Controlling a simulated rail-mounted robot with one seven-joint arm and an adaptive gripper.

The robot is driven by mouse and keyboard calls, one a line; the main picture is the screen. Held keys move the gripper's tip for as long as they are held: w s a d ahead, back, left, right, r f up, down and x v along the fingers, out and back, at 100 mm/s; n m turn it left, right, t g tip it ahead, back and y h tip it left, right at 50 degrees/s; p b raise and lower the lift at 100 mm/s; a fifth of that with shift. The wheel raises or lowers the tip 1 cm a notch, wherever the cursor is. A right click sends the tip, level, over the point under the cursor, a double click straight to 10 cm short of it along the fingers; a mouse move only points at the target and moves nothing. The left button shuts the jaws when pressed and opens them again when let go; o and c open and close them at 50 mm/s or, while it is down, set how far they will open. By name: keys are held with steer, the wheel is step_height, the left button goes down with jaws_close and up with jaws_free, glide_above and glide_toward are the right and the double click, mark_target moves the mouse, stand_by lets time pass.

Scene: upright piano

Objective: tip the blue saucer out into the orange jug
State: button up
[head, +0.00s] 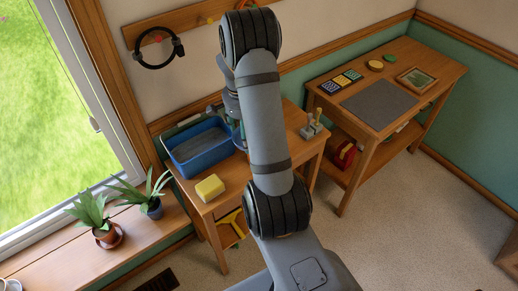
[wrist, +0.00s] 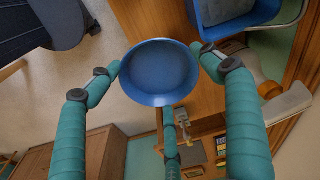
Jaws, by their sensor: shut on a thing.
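The blue saucer (wrist: 160,72) is held between the teal fingers of my gripper (wrist: 160,78) in the wrist view. Its round inside faces the camera and looks plain blue; I cannot make out anything in it. The fingers touch its rim at the left, right and below. In the head view my arm hides the saucer and most of the gripper; a bit of the gripper (head: 232,104) shows above the table. I cannot clearly identify the orange jug. An orange-brown rounded object (wrist: 243,66) lies partly behind the right finger in the wrist view; I cannot tell what it is.
A blue tub (head: 187,160) stands on the small wooden table (head: 240,178), with a yellow sponge (head: 210,187) in front. Small tools (head: 312,127) stand at its right end. Potted plants (head: 98,212) line the windowsill. A second table (head: 420,65) holds a grey mat (head: 379,104).

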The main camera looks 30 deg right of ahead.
steer(key=shift+s+a+r+p, duration=0.2)
steer(key=shift+s+a+r, duration=0.15)
steer(key=shift+a+r, duration=0.45)
steer(key=shift+s+a+r+p, duration=0.25)
steer(key=shift+s+a+r, duration=0.05)
steer(key=shift+a+r, duration=0.45)
steer(key=shift+s+a+r+p, duration=0.2)
steer(key=shift+s+a+r, duration=0.15)
steer(key=shift+a+r, duration=0.45)
steer(key=shift+d+r, duration=0.1)
